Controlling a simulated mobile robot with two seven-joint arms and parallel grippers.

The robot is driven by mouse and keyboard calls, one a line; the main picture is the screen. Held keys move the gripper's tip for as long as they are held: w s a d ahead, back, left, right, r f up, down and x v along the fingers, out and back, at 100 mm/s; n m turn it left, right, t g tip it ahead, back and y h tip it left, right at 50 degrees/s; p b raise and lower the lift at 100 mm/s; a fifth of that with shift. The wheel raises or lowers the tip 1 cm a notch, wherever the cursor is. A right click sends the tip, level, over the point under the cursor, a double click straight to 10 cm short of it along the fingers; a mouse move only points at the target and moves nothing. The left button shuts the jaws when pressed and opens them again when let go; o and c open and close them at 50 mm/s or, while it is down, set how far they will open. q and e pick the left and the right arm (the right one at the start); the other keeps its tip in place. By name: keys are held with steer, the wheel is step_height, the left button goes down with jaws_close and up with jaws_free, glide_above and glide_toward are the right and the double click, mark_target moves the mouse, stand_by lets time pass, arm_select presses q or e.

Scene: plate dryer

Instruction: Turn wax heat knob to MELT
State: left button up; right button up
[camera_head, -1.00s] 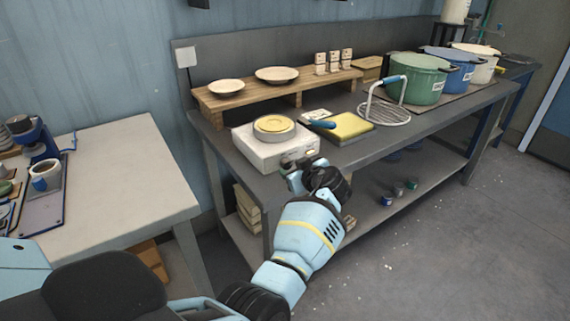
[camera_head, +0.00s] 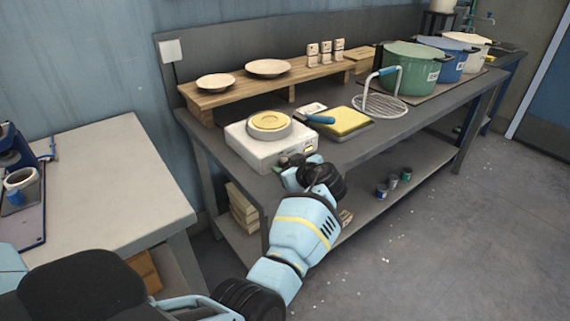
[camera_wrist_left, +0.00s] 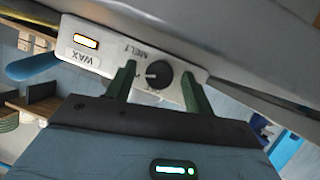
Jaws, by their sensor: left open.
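The white wax heater (camera_head: 258,150) stands at the near left part of the dark bench, with a round dish of yellow wax (camera_head: 269,121) on top. In the left wrist view its front panel shows upside down, with a WAX label (camera_wrist_left: 82,58), a lit orange display (camera_wrist_left: 86,41) and a MELT mark (camera_wrist_left: 133,50). The black knob (camera_wrist_left: 160,76) has a white pointer on its left side in that view. My left gripper (camera_head: 291,163) is open at the panel, its green fingers on either side of the knob; contact is unclear. A mark by the knob is partly hidden. My right gripper is out of view.
A wooden shelf (camera_head: 224,95) with plates stands behind. Pots, including a green one (camera_head: 410,75), stand farther right. A pale table (camera_head: 110,180) is at left.

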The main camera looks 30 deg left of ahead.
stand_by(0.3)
arm_select(q)
steer(key=c, duration=1)
steer(key=shift+m, duration=0.3)
steer(key=shift+w+f+m+g+b, duration=0.1)
steer(key=shift+w+m+g+b, duration=0.05)
steer(key=shift+m+g+b, duration=0.45)
steer(key=m+g+y+b, duration=0.1)
steer(key=m+g+b, duration=0.1)
steer(key=shift+w+d+m, duration=0.1)
steer(key=shift+m, duration=0.2)
steer(key=shift+m+g+y+b, duration=0.4)
steer(key=shift+m+g+b, duration=0.2)
steer(key=shift+m+b, duration=0.5)
steer(key=shift+w, duration=0.1)
